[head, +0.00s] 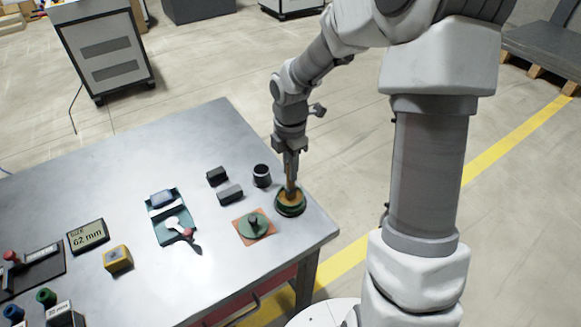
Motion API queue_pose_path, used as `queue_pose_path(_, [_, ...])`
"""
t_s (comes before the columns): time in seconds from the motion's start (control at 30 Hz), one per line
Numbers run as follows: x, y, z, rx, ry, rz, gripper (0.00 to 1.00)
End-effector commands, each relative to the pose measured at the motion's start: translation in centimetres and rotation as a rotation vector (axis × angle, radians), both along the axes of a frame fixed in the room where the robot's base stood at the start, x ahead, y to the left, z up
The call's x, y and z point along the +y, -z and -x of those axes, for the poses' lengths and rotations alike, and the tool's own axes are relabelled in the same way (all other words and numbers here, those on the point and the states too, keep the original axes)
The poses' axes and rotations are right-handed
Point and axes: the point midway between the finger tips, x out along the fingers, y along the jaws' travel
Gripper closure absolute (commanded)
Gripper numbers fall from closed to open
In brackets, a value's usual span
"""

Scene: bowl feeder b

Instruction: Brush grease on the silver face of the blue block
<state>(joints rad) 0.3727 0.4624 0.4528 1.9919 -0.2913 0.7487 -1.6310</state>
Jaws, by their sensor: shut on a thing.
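The blue block (161,197) lies at the far end of a teal mat (161,229) on the left half of the table. A pale silver strip (165,209) lies just in front of it; I cannot tell whether it is the block's silver face. My gripper (290,165) points down at the table's right end, shut on a thin brown brush (290,183). The brush's lower end is in or just over a round dark green pot (290,209) with amber grease inside. The bristles are too small to make out.
A black cup (262,176) and two dark blocks (217,176) stand left of the pot. A green knobbed lid (254,225) sits on an orange mat. A red-tipped pale tool (176,228) lies on the teal mat. A yellow box (118,260) and size display (88,235) stand left.

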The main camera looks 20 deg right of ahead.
Motion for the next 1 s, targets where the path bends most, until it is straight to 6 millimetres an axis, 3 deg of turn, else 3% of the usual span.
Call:
queue_pose_path(0.8, [0.0,-6.7,0.0,0.0,0.0,0.0,1.0])
queue_pose_path(1.0, [0.0,-7.0,0.0,0.001,0.0,0.0,1.0])
